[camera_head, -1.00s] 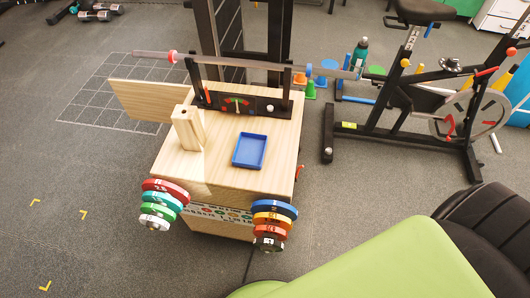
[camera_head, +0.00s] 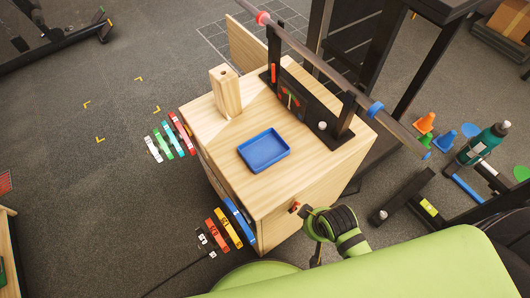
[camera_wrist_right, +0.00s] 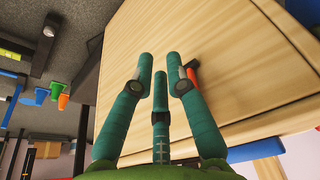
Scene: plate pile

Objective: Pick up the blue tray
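The blue tray (camera_head: 264,150) is a shallow, empty rectangle lying flat on top of the wooden cabinet (camera_head: 225,135). My right gripper (camera_head: 308,224) is low beside the cabinet's right side, below the top and apart from the tray. In the right wrist view its teal fingers (camera_wrist_right: 161,72) are spread open with nothing between them, facing the wooden side panel. A red handle (camera_wrist_right: 193,77) on that panel is close to one finger. The tray cannot be made out in the wrist view. My left gripper is not in view.
A wooden block (camera_head: 226,92) stands behind the tray. A black rack (camera_head: 308,110) with a long bar (camera_head: 320,68) crosses the cabinet's back edge. Coloured weight plates (camera_head: 227,228) hang on the front.

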